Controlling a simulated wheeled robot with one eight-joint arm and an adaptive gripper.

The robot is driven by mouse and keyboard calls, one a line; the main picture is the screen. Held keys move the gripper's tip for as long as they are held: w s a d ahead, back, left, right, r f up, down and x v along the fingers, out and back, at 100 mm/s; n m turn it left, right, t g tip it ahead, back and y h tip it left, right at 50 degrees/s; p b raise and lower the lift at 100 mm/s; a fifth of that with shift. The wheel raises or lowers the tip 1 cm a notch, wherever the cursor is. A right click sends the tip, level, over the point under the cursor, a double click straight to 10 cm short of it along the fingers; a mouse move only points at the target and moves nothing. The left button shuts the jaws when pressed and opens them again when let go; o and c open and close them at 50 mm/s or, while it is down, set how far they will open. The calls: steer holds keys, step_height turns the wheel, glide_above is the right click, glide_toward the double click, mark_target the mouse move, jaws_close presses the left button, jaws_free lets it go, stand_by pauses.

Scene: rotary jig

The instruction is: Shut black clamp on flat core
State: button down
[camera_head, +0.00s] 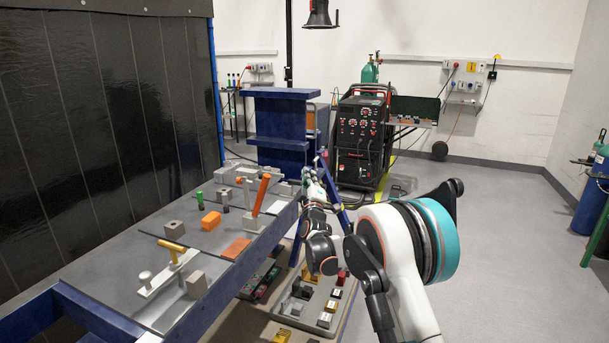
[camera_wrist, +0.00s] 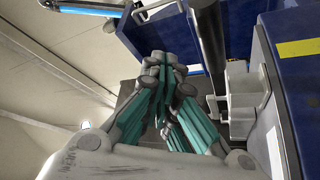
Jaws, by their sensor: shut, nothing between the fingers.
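My gripper (camera_wrist: 163,72) is shut and empty, its teal fingers together in the wrist view. In the head view my arm reaches away from me beside the far right end of the jig table, and the gripper there is small and hard to make out. I cannot clearly pick out a black clamp or say which piece is the flat core. The jig table (camera_head: 112,262) carries a clamp with a yellow handle (camera_head: 172,246) at the near end and a clamp with a raised orange handle (camera_head: 262,192) farther back. A flat orange plate (camera_head: 236,249) lies near its right edge.
An orange block (camera_head: 211,221), a green-topped post (camera_head: 200,201) and grey blocks (camera_head: 174,229) stand on the table. A lower shelf holds trays of small parts (camera_head: 308,305). A blue stand (camera_head: 281,130) and a welding machine (camera_head: 361,137) are behind.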

steer(key=shift+s+d+f+b, duration=0.1)
steer(key=shift+d+f+b, duration=0.15)
steer(key=shift+f, duration=0.45)
steer(key=shift+s+d+f+b, duration=0.1)
steer(key=shift+d+f, duration=0.1)
steer(key=shift+f, duration=0.45)
steer(key=shift+f, duration=0.1)
